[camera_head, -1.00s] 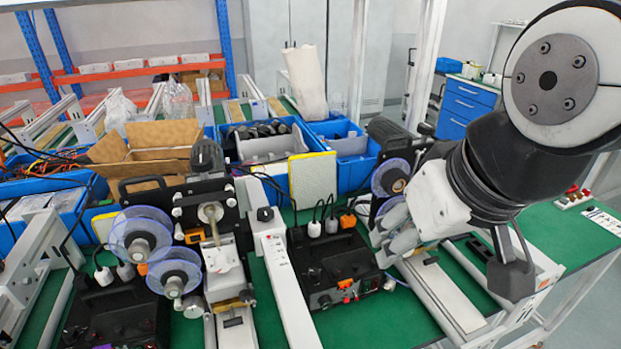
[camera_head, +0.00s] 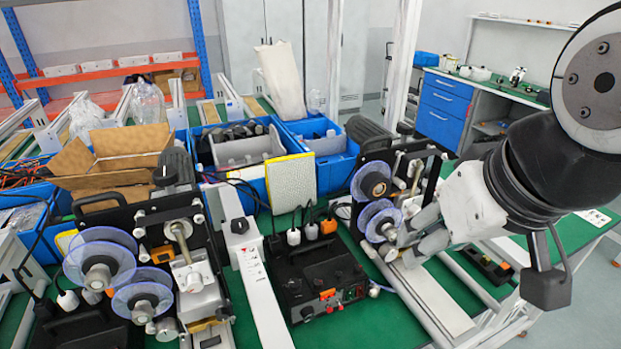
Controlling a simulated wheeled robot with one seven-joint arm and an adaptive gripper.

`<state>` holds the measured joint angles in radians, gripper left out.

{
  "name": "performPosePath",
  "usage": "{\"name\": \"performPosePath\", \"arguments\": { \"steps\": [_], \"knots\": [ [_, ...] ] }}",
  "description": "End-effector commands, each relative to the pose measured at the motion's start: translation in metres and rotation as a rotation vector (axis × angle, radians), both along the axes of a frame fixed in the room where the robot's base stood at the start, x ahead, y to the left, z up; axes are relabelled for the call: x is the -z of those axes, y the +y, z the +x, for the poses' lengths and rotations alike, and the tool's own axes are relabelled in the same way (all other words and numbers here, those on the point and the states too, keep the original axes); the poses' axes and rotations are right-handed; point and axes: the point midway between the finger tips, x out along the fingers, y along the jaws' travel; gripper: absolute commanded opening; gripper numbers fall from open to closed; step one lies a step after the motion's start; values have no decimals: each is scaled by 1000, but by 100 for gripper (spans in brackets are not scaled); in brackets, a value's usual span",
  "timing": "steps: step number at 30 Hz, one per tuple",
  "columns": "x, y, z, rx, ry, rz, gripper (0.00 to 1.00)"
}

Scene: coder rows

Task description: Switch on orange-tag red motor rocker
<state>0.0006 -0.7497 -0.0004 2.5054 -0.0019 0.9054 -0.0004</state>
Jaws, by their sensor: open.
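A black control box (camera_head: 312,275) sits on the green bench in the middle. Its front panel carries orange pieces (camera_head: 328,294) and small red and green spots near its right end. The rocker itself is too small to make out clearly. Another black box (camera_head: 85,325) at the lower left is partly hidden by the left coder machine. My gripper (camera_head: 412,240) is open, right of the middle box and apart from it. It appears in front of the lower part of the right coder machine (camera_head: 395,185); its exact distance from that machine cannot be told.
The left coder machine (camera_head: 185,255) has clear discs. A white rail (camera_head: 258,290) runs between it and the middle box. Blue bins (camera_head: 318,148) and an open cardboard box (camera_head: 115,160) stand behind. Bare green bench (camera_head: 375,322) lies in front of the middle box.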

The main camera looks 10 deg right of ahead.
Motion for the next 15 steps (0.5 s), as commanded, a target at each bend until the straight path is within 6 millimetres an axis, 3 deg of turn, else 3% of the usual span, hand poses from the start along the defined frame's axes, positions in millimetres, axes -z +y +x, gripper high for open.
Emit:
{"name": "performPosePath", "arguments": {
  "steps": [1,5,15],
  "knots": [
    [-1,0,0,0,-2,0,27],
    [0,0,0,-1,0,0,0],
    [0,0,0,0,-1,0,0]
  ]
}}
